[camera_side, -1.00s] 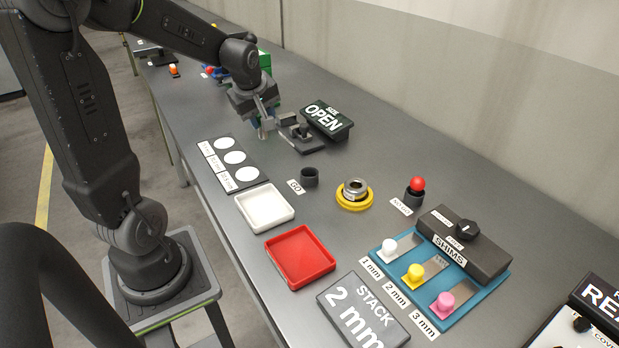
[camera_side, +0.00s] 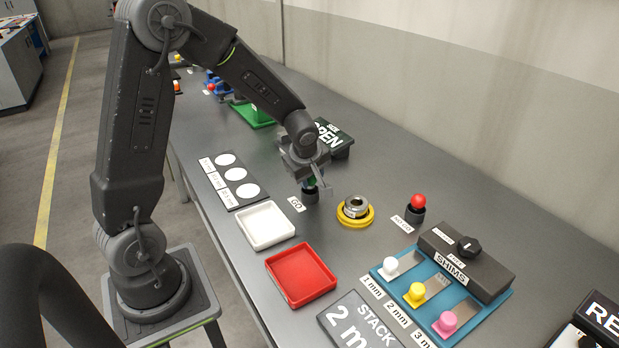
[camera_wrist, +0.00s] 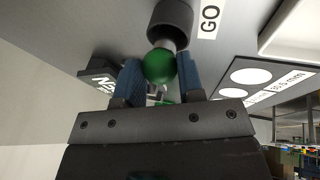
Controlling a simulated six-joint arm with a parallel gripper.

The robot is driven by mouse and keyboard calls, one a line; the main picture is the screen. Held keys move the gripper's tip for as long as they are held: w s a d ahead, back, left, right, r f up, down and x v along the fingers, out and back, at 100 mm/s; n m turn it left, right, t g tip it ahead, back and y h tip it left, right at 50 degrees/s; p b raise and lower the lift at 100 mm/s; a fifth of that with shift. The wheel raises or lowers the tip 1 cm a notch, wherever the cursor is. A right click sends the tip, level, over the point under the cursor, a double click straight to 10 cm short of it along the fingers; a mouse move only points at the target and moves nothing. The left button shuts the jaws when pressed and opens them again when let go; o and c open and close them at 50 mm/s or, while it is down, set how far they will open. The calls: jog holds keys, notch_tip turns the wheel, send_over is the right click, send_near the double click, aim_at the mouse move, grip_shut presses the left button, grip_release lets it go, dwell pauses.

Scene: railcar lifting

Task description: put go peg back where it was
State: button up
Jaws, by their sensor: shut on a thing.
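The go peg has a green ball knob (camera_wrist: 160,66) and a grey pin. In the wrist view the knob sits between the two blue fingers of my gripper (camera_wrist: 160,82), which is shut on it. The pin points into the mouth of the dark round GO holder (camera_wrist: 171,20); how deep it sits I cannot tell. In the side view my gripper (camera_side: 312,183) is right over the GO holder (camera_side: 310,197), pointing down. The white GO label (camera_side: 296,204) lies beside the holder.
A yellow ring with a metal part (camera_side: 355,211) is right of the holder. A red-knobbed peg (camera_side: 417,203) stands in its own holder farther right. White (camera_side: 266,226) and red (camera_side: 301,275) trays lie nearer. The OPEN sign block (camera_side: 334,139) is behind my gripper.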

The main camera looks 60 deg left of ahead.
jog(key=shift+f, duration=0.35)
jog(key=shift+f, duration=0.1)
jog(key=o, duration=0.9)
jog(key=shift+o, duration=0.2)
jog(key=v, duration=1.1)
jog(key=s+d+r+m+t+h, duration=0.1)
jog(key=s+d+r+m, duration=0.2)
jog(key=s+d+m, duration=0.3)
jog(key=s+d+r+m+t+h, duration=0.1)
jog(key=s+d+r+m, duration=0.3)
jog(key=s+m, duration=0.6)
jog(key=shift+d+m+h, duration=0.7)
jog(key=shift+d+m, duration=0.4)
jog(key=shift+m, duration=0.1)
